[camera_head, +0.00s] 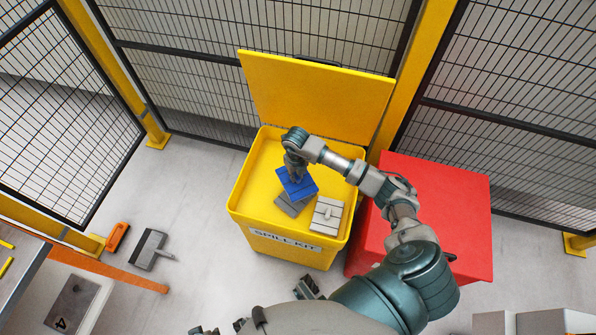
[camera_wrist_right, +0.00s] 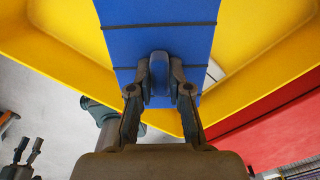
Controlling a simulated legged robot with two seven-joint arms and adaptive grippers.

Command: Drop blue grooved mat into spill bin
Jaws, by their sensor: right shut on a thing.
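The blue grooved mat (camera_head: 299,188) is a flat blue piece with dark grooves and a raised grip tab. My right gripper (camera_head: 296,172) is shut on that tab and holds the mat over the spill bin's opening. In the right wrist view the mat (camera_wrist_right: 160,25) fills the top middle, its tab between the fingers (camera_wrist_right: 159,88). The yellow spill bin (camera_head: 240,205), labelled SPILL KIT, has its lid raised at the back. My left gripper (camera_wrist_right: 30,143) shows at the lower left of the right wrist view, fingers apart and empty.
Grey grooved mats (camera_head: 328,216) lie in the bin, one partly under the blue mat. A red box (camera_head: 450,200) stands close on the right. Mesh fencing (camera_head: 250,40) closes off the back. A grey scraper-like tool (camera_head: 148,250) and an orange item (camera_head: 117,237) lie on the floor at left.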

